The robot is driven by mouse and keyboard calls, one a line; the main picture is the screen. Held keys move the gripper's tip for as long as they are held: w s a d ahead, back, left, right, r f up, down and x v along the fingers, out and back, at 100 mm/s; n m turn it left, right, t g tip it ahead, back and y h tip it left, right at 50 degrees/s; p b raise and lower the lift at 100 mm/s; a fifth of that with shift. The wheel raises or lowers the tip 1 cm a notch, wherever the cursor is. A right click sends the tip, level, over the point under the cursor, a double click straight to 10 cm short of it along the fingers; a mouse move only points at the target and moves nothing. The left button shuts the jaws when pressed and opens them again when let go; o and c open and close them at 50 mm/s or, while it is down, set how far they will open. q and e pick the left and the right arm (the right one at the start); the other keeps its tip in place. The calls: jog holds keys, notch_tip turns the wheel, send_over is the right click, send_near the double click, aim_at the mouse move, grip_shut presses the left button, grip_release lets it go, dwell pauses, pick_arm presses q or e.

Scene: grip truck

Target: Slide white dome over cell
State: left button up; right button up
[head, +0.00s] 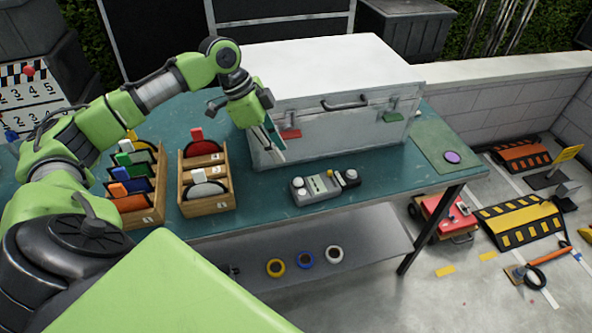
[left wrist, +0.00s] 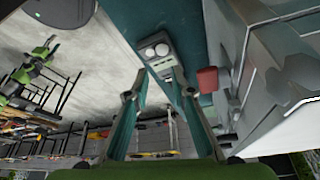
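A small grey device (head: 325,186) lies on the teal table (head: 270,205), in front of the large case. It has a pale middle panel, a yellow knob and whitish round parts at its ends. I cannot tell which part is the white dome or the cell. The device also shows in the left wrist view (left wrist: 157,52), beyond my fingers, with two white round parts. My left gripper (head: 276,146) is above the table by the case's front left corner, left of the device and apart from it. Its fingers are spread and empty. My right gripper is out of view.
The white-topped case (head: 330,75) with red and green latches stands close behind the left gripper. Wooden bins (head: 207,208) of coloured pieces stand left of the device. A green mat (head: 432,140) with a purple disc lies right. Table surface around the device is clear.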

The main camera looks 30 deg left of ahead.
aim_at(298, 180)
pick_arm(q)
jog(key=x, duration=0.3)
jog(key=p+x, duration=0.1)
jog(key=x, duration=0.5)
jog(key=shift+w+f, duration=0.35)
jog(key=shift+w, duration=0.05)
jog(key=shift+d+f+p, duration=0.1)
jog(key=shift+f+p, duration=0.2)
jog(key=shift+f, duration=0.15)
jog(key=shift+w, duration=0.1)
jog(key=c, duration=0.6)
grip_shut()
jog(key=shift+d, duration=0.15)
jog(key=s+d+p, duration=0.2)
jog(key=shift+d+p, duration=0.2)
jog(key=shift+p, duration=0.1)
jog(key=shift+d, duration=0.1)
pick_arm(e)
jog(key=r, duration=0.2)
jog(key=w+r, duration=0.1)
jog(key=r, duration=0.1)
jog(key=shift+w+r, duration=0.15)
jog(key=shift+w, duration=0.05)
